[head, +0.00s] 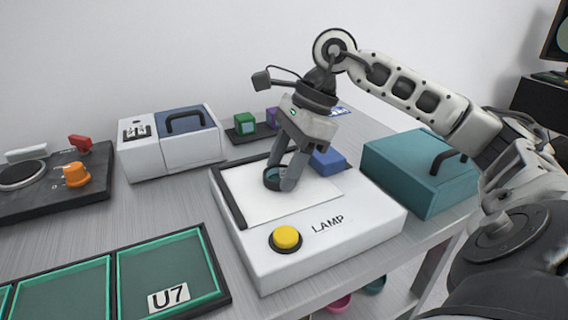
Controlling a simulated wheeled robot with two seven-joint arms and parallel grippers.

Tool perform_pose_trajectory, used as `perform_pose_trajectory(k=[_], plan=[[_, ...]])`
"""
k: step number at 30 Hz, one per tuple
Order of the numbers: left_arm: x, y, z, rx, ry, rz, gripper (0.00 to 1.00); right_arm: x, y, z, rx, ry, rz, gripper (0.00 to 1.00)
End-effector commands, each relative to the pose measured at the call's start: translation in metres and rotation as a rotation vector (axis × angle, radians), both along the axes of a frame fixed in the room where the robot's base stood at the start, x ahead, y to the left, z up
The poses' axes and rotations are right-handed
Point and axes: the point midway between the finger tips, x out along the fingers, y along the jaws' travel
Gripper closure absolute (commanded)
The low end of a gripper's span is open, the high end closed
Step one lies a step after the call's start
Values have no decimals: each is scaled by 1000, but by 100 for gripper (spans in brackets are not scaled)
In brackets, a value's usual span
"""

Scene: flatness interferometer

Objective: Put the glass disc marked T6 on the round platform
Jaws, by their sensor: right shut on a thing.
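My right gripper (281,181) points down over the white top of the box marked LAMP (336,238). Its fingers are shut on a small round glass disc with a dark rim and teal tint (270,179), low at the white surface. The fingers cover part of the disc, and no T6 mark can be read. The round platform cannot be told apart from the disc here; it may be hidden under the disc and fingers. Whether the disc touches what is below cannot be told. My left gripper is not in view.
The LAMP box has a yellow button (286,238) and a dark left rail. A blue block (328,161) stands behind the gripper. A teal case (418,176) is at right, a white box (170,148) at back left, green-lined trays (170,270), one marked U7, at front left.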

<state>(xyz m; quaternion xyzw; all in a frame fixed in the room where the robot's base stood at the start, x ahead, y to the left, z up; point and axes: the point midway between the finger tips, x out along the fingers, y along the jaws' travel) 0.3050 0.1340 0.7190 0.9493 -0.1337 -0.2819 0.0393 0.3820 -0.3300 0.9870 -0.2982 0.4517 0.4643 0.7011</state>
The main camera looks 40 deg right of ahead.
Motion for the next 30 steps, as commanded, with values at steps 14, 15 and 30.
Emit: perform_pose_trajectory(k=[14, 15, 30], plan=[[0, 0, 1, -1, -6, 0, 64, 0, 0, -2, -1, -1, 0, 29], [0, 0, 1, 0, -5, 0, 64, 0, 0, -2, -1, -1, 0, 29], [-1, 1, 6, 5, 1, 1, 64, -6, -16, 41, 0, -7, -2, 29]])
